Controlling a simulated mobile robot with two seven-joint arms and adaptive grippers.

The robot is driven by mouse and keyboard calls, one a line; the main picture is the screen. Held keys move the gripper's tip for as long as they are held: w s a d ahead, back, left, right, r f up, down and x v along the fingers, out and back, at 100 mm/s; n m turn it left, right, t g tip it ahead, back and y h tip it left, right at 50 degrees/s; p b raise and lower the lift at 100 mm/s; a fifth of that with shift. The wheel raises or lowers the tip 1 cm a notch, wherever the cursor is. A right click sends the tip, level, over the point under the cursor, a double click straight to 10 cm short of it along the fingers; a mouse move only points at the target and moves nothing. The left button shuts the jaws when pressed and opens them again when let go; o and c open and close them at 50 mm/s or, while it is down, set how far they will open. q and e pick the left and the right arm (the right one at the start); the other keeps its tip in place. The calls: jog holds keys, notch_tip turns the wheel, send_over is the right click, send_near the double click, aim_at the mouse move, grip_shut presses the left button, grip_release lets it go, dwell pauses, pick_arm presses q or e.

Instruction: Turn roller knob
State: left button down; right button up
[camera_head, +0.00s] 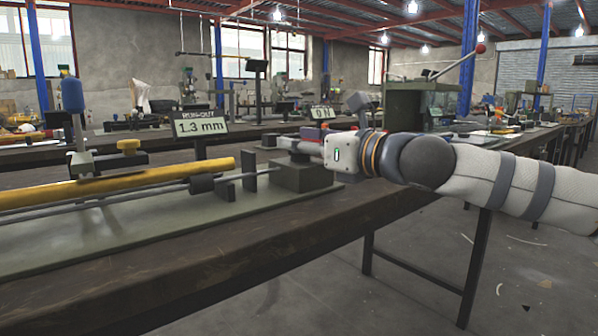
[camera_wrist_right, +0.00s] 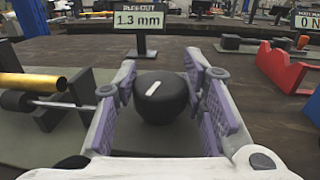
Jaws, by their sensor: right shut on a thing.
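The roller knob (camera_wrist_right: 162,98) is a round black knob with a white mark on top, in the middle of the right wrist view. My right gripper (camera_wrist_right: 158,82) is shut on it, with a purple-padded finger on either side. In the head view my right gripper (camera_head: 303,146) reaches in from the right over the dark block (camera_head: 301,174) at the rod's end, and the knob is hidden there. A yellow bar (camera_head: 120,184) lies along the fixture above a thin grey rod (camera_head: 110,198). A display (camera_head: 201,125) reads RUN-OUT 1.3 mm. My left gripper is not in view.
The fixture sits on a grey-green base plate (camera_head: 130,235) on a dark workbench (camera_head: 260,250). A blue-handled clamp (camera_head: 73,100) stands at left. A red holder (camera_wrist_right: 285,68) is right of the gripper in the wrist view.

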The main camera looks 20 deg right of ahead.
jog(key=shift+w+a+f+m+t+h+b, duration=0.1)
jog(key=shift+f+m+t+h+b, duration=0.25)
jog(key=shift+h+b, duration=0.25)
jog(key=shift+a+f+m+t+h+b, duration=0.15)
jog(key=shift+f+m+h+b, duration=0.1)
jog(key=shift+m+h+b, duration=0.35)
jog(key=shift+r+m+h+b, duration=0.2)
jog(key=shift+m+h+b, duration=0.15)
jog(key=shift+h, duration=0.35)
jog(key=m+h, duration=0.1)
jog(key=h, duration=0.1)
jog(key=shift+r+m+t+h, duration=0.35)
jog(key=shift+m+t+h, duration=0.05)
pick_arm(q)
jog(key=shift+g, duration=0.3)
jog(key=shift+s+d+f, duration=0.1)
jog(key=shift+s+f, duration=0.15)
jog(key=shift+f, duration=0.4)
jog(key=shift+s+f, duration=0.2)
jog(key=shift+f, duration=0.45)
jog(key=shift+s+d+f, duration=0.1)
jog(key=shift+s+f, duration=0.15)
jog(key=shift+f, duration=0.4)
pick_arm(e)
jog(key=shift+d+m+h, duration=0.15)
jog(key=shift+m+h, duration=0.55)
jog(key=shift+h, duration=0.4)
jog(key=shift+h, duration=0.3)
jog(key=o, duration=1.1)
